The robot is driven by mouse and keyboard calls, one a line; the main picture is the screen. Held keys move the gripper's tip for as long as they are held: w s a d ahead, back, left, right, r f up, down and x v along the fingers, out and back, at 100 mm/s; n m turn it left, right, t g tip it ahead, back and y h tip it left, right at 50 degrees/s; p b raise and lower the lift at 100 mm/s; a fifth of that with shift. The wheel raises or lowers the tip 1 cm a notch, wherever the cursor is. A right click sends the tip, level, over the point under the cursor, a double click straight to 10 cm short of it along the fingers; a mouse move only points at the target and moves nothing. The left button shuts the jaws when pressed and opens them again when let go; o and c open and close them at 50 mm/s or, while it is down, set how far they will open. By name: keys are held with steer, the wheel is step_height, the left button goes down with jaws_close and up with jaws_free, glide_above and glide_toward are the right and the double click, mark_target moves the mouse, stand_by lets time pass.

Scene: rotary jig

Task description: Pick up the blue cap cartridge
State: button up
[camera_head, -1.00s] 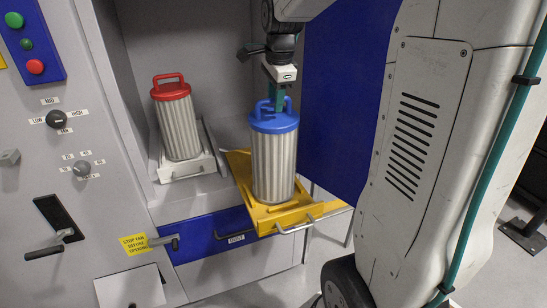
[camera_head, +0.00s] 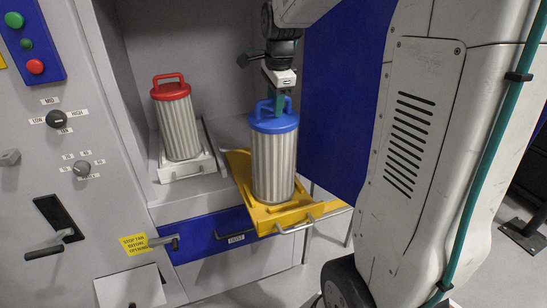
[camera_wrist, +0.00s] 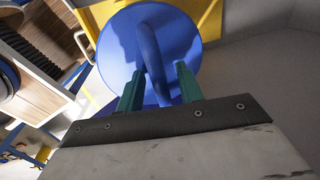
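The blue cap cartridge (camera_head: 273,165) is a pale pleated cylinder with a blue lid and a blue loop handle. It stands upright on a yellow tray (camera_head: 262,219). My gripper (camera_head: 279,112) points down at its handle from above. In the wrist view, the blue cap (camera_wrist: 120,45) fills the upper middle, and the handle passes between the two green fingers of my gripper (camera_wrist: 160,90). The fingers are apart, with gaps between them and the handle. Finger contact with the lid cannot be told.
A red cap cartridge (camera_head: 180,125) stands on a white tray (camera_head: 190,168) to the left, inside the grey cabinet. A blue wall panel (camera_head: 345,100) stands close to the right of my gripper. A control panel with knobs (camera_head: 56,118) is at far left.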

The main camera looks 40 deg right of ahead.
jaws_close()
stand_by(1.4)
